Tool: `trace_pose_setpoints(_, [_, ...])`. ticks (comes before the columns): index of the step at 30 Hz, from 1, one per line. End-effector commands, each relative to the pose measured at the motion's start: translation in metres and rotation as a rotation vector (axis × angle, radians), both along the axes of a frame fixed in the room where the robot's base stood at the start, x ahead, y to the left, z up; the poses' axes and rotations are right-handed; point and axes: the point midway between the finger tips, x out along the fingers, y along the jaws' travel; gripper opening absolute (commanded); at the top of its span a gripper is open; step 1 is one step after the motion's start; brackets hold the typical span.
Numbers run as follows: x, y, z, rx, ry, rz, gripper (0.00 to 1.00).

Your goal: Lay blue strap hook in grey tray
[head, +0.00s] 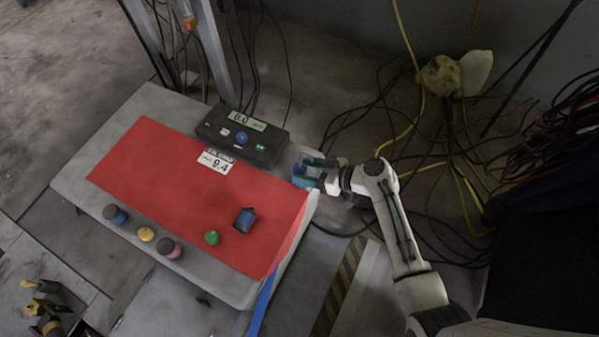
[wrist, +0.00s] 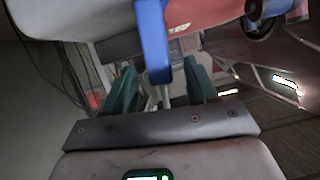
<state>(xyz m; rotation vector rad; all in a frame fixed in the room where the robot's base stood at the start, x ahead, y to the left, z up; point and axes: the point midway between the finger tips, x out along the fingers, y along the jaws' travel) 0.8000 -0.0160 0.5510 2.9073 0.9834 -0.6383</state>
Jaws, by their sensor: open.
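My gripper (head: 311,172) is open at the right edge of the table, its teal fingers pointing left. A small blue piece (head: 299,170), apparently the blue strap hook, shows at its fingertips. In the wrist view a blue bar (wrist: 153,42) with a thin grey shank stands between the open fingers of my gripper (wrist: 160,85). I cannot tell whether either finger touches it. A flat blue strap (head: 262,305) hangs over the table's near right edge; whether it belongs to the hook is unclear. I cannot make out a separate grey tray.
A red mat (head: 180,190) covers most of the grey table (head: 75,178). A black display box (head: 240,137) and a "9.4" card (head: 215,161) sit at the back. Cables cover the floor behind.

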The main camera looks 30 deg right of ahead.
Motion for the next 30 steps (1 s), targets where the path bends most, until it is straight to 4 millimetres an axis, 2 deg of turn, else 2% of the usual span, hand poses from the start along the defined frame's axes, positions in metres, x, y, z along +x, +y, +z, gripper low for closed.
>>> trace_pose_setpoints(6, [0.017,0.014,-0.010,0.000,0.000,0.000,0.57])
trace_pose_setpoints(14, [0.018,0.015,-0.010,0.000,0.000,0.000,0.57])
trace_pose_setpoints(30, [0.018,0.014,-0.010,0.000,0.000,-0.001,0.06])
